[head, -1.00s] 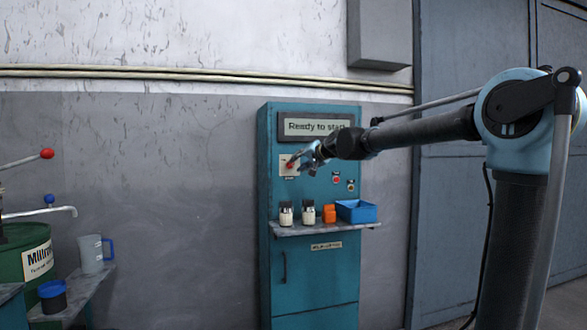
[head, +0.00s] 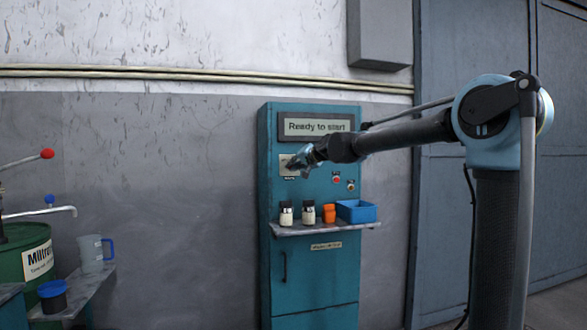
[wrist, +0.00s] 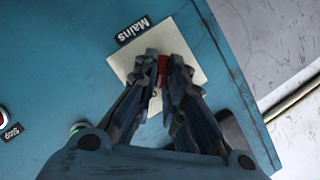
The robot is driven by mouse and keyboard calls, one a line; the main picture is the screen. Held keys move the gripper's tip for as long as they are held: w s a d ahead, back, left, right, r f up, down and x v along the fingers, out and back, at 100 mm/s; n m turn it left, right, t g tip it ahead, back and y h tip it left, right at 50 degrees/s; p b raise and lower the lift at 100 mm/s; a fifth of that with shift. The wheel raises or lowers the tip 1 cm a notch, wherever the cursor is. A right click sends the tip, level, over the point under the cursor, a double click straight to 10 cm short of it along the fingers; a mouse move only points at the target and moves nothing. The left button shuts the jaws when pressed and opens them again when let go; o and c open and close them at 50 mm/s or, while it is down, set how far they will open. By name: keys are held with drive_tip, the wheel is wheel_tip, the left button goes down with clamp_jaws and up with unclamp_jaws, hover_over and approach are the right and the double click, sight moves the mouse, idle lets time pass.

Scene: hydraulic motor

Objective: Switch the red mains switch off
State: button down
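The red mains switch (wrist: 163,70) sits on a cream square plate (wrist: 183,45) labelled "Mains" in the wrist view. My gripper (wrist: 164,66) has one finger on each side of the red handle, close against it, with the red showing between the fingertips. The fingers hide most of the handle, so its exact angle is hard to tell. In the head view my gripper (head: 292,164) covers the switch, and the plate (head: 285,160) shows around it. The cabinet display (head: 318,126) reads "Ready to start".
The teal cabinet (head: 312,270) has a shelf (head: 325,227) with two bottles, an orange container (head: 329,213) and a blue bin (head: 356,211). A red button (head: 337,180) sits right of the switch. A green drum (head: 30,256) and a side bench stand at left.

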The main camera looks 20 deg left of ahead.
idle(0.3)
drive_tip(key=shift+s+a+f+n+t+h, duration=0.15)
drive_tip(key=shift+n+t+h, duration=0.55)
drive_tip(key=shift+n+h, duration=0.95)
drive_tip(key=shift+s+a+r+n+t+h, duration=0.1)
drive_tip(key=shift+a+n+t+h, duration=0.45)
drive_tip(key=shift+n, duration=1.85)
drive_tip(key=shift+s+d+f+n+t+h, duration=0.15)
drive_tip(key=shift+n+t+h, duration=0.7)
drive_tip(key=shift+n+h, duration=0.9)
drive_tip(key=shift+a+r+n+y, duration=0.1)
drive_tip(key=shift+n+y, duration=0.25)
drive_tip(key=shift+n, duration=0.05)
